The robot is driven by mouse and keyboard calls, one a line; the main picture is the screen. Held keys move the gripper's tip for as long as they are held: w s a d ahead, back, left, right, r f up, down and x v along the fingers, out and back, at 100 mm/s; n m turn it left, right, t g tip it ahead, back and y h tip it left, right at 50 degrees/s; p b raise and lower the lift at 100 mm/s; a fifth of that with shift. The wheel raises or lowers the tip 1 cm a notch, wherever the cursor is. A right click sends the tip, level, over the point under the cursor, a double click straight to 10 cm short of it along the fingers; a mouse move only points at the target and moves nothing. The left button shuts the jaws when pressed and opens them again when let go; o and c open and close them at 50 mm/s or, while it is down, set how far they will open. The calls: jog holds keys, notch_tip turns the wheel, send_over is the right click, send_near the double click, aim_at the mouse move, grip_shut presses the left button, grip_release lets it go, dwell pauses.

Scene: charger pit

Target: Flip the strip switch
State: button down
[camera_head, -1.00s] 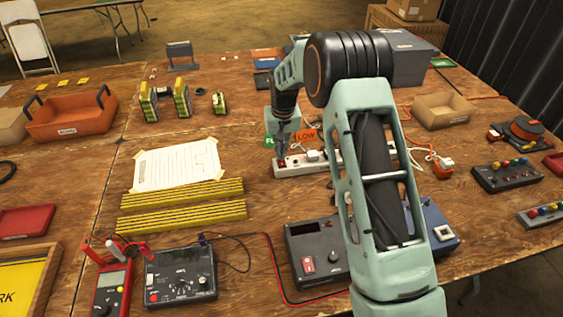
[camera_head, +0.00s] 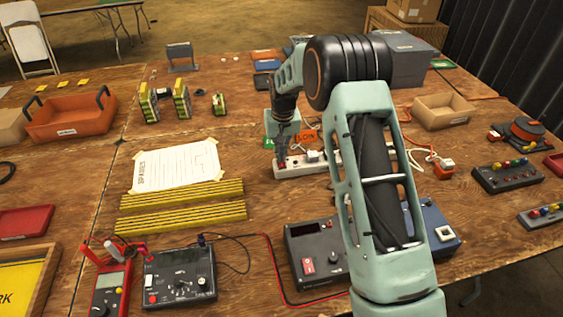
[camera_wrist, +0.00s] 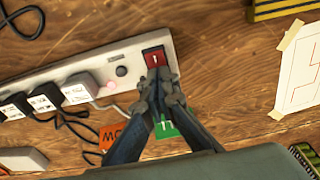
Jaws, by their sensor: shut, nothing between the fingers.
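The white power strip (camera_wrist: 105,62) lies on the wooden table; it also shows in the head view (camera_head: 305,164), partly behind my arm. Its red rocker switch (camera_wrist: 155,57) is at one end, beside a small dark round button (camera_wrist: 121,71). Several plugs (camera_wrist: 78,88) sit in its sockets. My gripper (camera_wrist: 158,80) is shut and empty, with its fingertips at the edge of the red switch. In the head view my gripper (camera_head: 283,160) points down at the strip's left end. I cannot tell whether the tips press on the switch or sit just above it.
An orange label (camera_wrist: 115,135) and a green label (camera_wrist: 168,130) stand close beside the strip, near my fingers. A taped paper sheet (camera_head: 176,167) and yellow-black striped bars (camera_head: 182,208) lie to the left. Bare wood lies between the sheet and the strip.

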jog(key=shift+r+p, duration=1.8)
jog(key=shift+r, duration=1.55)
